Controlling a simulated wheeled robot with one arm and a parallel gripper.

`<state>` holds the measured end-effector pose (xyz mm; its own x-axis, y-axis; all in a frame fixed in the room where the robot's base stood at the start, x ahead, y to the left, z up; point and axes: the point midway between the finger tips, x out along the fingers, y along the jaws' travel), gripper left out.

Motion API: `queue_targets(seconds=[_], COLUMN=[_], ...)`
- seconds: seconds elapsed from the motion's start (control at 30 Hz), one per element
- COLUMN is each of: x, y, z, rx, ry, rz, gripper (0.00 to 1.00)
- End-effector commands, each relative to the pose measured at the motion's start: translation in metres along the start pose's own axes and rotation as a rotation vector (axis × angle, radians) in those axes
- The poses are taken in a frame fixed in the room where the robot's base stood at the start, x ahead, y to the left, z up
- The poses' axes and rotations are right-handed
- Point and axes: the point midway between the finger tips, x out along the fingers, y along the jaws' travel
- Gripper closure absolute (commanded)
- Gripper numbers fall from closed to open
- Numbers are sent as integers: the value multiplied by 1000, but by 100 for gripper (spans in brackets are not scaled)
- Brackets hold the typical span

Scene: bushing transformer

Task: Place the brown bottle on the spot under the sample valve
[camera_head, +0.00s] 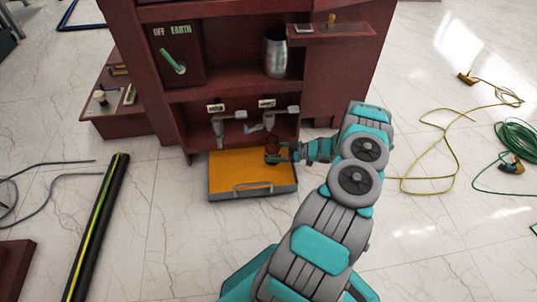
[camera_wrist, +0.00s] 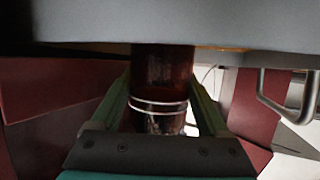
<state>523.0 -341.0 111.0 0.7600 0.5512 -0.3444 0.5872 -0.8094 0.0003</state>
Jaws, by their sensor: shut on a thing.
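The brown bottle (camera_head: 272,144) is small and dark in the head view. My gripper (camera_head: 272,154) reaches in from the right and is shut on it. In the wrist view the glossy brown bottle (camera_wrist: 163,68) stands between the two fingers, with pale rings round it; its upper end in that picture is cut off by a grey edge. Two grey valves, a left one (camera_head: 227,119) and a right one (camera_head: 271,120), hang under small labels in the low recess, just behind the bottle. I cannot tell which is the sample valve, nor whether the bottle touches the surface below.
A yellow-topped grey tray (camera_head: 232,181) with a front handle (camera_head: 254,186) lies under the bottle, before the dark red cabinet (camera_head: 338,75). A metal canister (camera_head: 275,53) stands on the shelf above. A yellow cable (camera_head: 430,150) lies on the floor at right.

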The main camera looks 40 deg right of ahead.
Motion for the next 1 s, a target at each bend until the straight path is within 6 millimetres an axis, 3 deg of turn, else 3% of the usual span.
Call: queue_targets(seconds=[0.17,0.57,0.6,0.77,1.0], x=[23,25,25,24,24], y=[-1,0,0,0,0], z=[9,13,12,12,11], rx=[1,0,0,0,0], ry=[3,2,2,2,2], rz=[-1,0,0,0,0], gripper=[90,90,19,2,0])
